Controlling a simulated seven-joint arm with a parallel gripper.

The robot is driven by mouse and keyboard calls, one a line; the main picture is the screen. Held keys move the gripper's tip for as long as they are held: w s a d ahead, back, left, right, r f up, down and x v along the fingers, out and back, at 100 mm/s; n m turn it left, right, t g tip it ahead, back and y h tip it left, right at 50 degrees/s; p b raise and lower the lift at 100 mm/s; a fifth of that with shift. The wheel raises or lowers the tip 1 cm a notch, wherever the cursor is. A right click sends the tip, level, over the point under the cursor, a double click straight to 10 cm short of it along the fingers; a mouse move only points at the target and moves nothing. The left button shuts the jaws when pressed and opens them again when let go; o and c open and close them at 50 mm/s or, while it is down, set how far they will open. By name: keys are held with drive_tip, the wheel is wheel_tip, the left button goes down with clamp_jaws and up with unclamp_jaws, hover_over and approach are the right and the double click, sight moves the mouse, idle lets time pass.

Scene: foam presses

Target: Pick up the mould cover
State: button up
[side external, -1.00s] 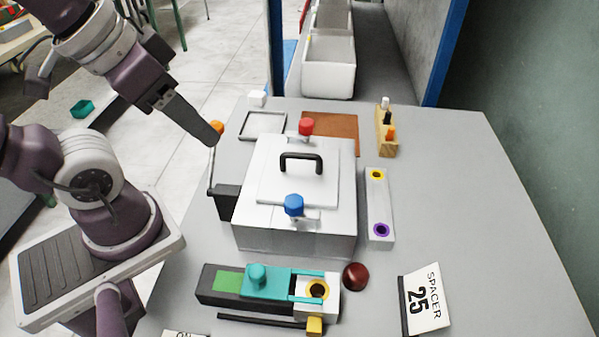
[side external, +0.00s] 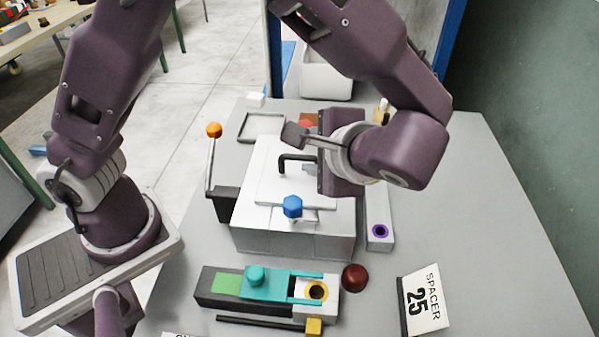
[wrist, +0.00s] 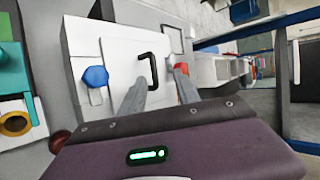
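The mould cover (side external: 268,188) is a white square plate with a black arched handle (side external: 283,163), lying flat on a white box-shaped mould (side external: 290,238). In the wrist view the cover (wrist: 122,62) and handle (wrist: 154,66) show just beyond the fingertips. My gripper (wrist: 160,82) is open and empty, its two fingers apart. In the side view my gripper (side external: 292,136) is over the back right part of the cover; its wrist hides part of the cover and one finger. A blue knob (side external: 292,206) stands at the cover's front edge; a red knob (side external: 308,120) is behind, partly hidden.
An orange-tipped lever (side external: 213,130) rises left of the mould. A teal and green fixture (side external: 265,284) and dark red ball (side external: 354,277) lie in front. A grey block with a purple ring (side external: 380,232) is at right, near the SPACER 25 sign (side external: 424,300).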

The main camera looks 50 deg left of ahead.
sight(305, 158)
drive_tip(key=shift+w+d+f+m+t+y, duration=0.25)
drive_tip(key=shift+w+d+f+t, duration=0.1)
drive_tip(key=shift+d+f, duration=0.15)
drive_tip(key=shift+w+d+f+m+t+y, duration=0.15)
drive_tip(key=shift+w+d+f+t+y, duration=0.1)
drive_tip(key=shift+d+f+t, duration=0.2)
drive_tip(key=x, duration=0.3)
drive_tip(key=s+x, duration=0.1)
drive_tip(key=x, duration=0.2)
drive_tip(key=shift+a+f, duration=0.35)
drive_tip(key=shift+a, duration=0.1)
clamp_jaws()
